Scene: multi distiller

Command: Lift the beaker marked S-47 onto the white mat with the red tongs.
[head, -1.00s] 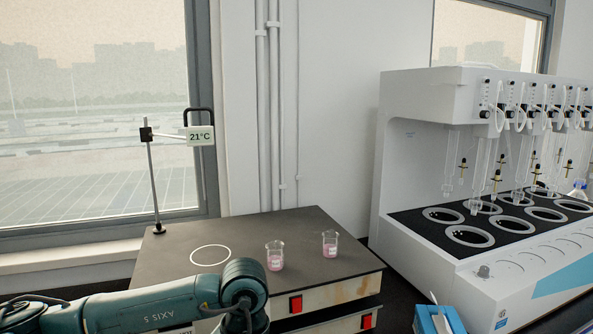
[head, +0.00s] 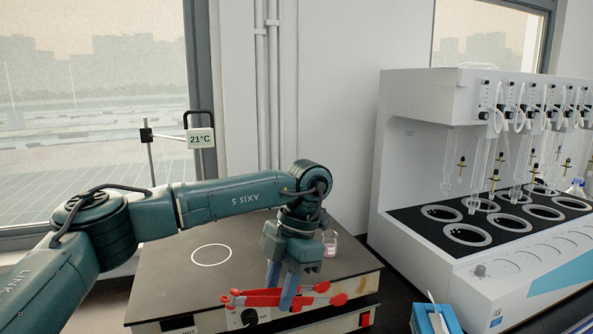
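My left gripper (head: 281,300) is shut on the red tongs (head: 312,299) and holds them in front of the hotplate, roughly level across the view. A small glass beaker (head: 331,246) with pink liquid and a white label stands on the right of the dark plate. It is partly hidden by my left gripper's wrist. The label is too small to read. The second beaker, seen earlier further left, is hidden behind my arm. No white mat can be made out in this view. My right gripper is not in view.
The dark hotplate (head: 180,272) bears a white ring (head: 211,255), which is empty. A 21°C display (head: 200,138) hangs on a thin stand behind it. A large white distiller (head: 420,160) fills the right. A blue box (head: 436,318) lies at the bottom right.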

